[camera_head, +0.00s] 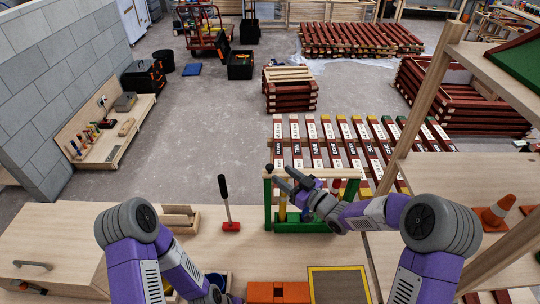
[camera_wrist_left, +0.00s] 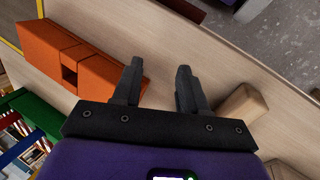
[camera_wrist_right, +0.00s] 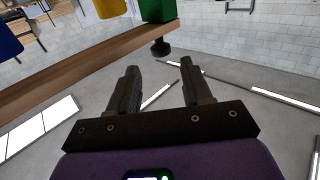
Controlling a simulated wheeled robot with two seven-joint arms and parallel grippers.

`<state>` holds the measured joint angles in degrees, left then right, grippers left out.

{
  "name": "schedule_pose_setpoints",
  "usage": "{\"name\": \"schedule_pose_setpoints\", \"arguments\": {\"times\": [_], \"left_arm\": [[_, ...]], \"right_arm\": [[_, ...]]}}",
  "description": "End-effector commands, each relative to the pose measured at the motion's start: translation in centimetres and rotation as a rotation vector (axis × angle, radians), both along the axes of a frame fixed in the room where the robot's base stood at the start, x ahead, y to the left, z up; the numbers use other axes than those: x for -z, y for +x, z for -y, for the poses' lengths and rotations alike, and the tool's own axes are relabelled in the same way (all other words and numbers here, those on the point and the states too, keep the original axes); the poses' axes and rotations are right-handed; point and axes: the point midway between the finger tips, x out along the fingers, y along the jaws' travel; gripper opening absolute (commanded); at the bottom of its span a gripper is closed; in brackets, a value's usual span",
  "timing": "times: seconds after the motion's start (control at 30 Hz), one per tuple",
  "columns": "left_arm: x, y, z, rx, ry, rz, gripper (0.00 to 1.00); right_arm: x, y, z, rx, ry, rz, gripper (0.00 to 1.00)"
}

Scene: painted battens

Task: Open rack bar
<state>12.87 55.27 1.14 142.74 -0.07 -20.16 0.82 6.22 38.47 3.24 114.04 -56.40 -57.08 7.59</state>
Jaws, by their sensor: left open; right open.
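The rack is a green frame (camera_head: 268,205) on the bench, with a pale wooden bar (camera_head: 335,173) across its top. In the right wrist view the bar (camera_wrist_right: 90,65) slants across the upper left, and a black knob (camera_wrist_right: 160,47) shows near its end beside a green post (camera_wrist_right: 158,10). My right gripper (camera_head: 284,180) is open and empty near the bar's left end, close to the knob; contact cannot be told. My left gripper (camera_wrist_left: 158,68) is open and empty above the bench, between an orange block (camera_wrist_left: 85,60) and a wooden block (camera_wrist_left: 240,105).
A red-based tool with a black handle (camera_head: 224,200) stands left of the rack. The orange block (camera_head: 278,292) and a yellow-edged dark mat (camera_head: 338,287) lie at the front. Labelled battens (camera_head: 320,140) lie behind the rack.

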Motion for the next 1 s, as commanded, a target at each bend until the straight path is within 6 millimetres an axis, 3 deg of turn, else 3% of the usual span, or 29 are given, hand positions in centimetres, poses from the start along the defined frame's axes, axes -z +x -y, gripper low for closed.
{"name": "schedule_pose_setpoints", "arguments": {"times": [0.4,0.8,1.0], "left_arm": [[-1.2,0.0,0.0,0.0,0.0,0.001,0.43],[-1.3,0.0,0.0,0.0,0.0,0.001,0.43],[-1.3,0.0,0.0,0.0,0.0,0.001,0.43]], "right_arm": [[-0.1,4.2,-4.3,-0.002,-0.001,0.001,0.49],[0.0,5.0,-5.0,0.0,0.0,0.0,0.49],[0.0,4.9,-5.0,0.0,0.0,0.0,0.2]]}}
